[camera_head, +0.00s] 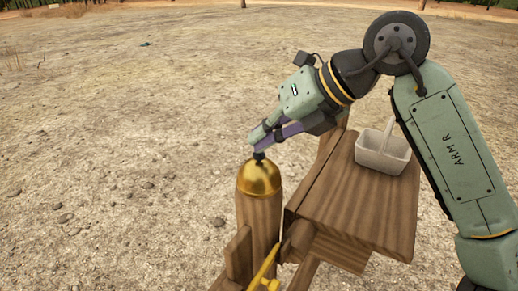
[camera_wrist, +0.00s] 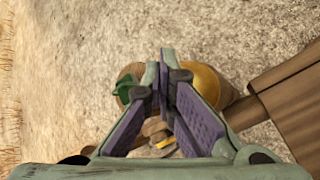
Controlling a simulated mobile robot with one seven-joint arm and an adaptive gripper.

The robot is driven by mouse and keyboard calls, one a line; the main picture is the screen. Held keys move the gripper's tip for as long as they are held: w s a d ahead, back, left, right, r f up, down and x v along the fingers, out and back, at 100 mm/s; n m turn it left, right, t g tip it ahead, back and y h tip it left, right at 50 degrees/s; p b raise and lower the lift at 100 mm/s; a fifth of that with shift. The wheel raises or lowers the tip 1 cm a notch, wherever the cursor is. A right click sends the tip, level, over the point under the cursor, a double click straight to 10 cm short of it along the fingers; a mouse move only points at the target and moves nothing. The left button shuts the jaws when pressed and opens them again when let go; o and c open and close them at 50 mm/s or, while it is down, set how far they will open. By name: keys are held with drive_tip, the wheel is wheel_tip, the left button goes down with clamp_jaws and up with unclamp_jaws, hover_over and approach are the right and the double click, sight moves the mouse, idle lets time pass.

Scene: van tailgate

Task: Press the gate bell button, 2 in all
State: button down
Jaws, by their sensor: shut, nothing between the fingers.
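The gate bell is a shiny gold dome (camera_head: 259,180) on top of a round wooden post (camera_head: 259,220). A small dark button (camera_head: 259,156) sits on the dome's crown. My gripper (camera_head: 257,145) slants down from the upper right, its fingertips together right at the button; I cannot tell whether they touch or press it. In the wrist view my gripper (camera_wrist: 165,68) is shut and empty, its tips overlapping the gold dome (camera_wrist: 208,84). The fingers hide the button there.
A wooden table (camera_head: 352,200) stands right of the post, with a pale handled basket (camera_head: 383,150) on it. A yellow part (camera_head: 265,270) is low in front of the post. A small green thing (camera_wrist: 125,88) shows left of my fingertips. Open dirt ground lies left.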

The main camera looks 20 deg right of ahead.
drive_tip(key=shift+r+p, duration=0.45)
drive_tip(key=shift+r, duration=0.45)
wheel_tip(320, 180, up, 5)
drive_tip(key=p, duration=0.3)
idle(0.6)
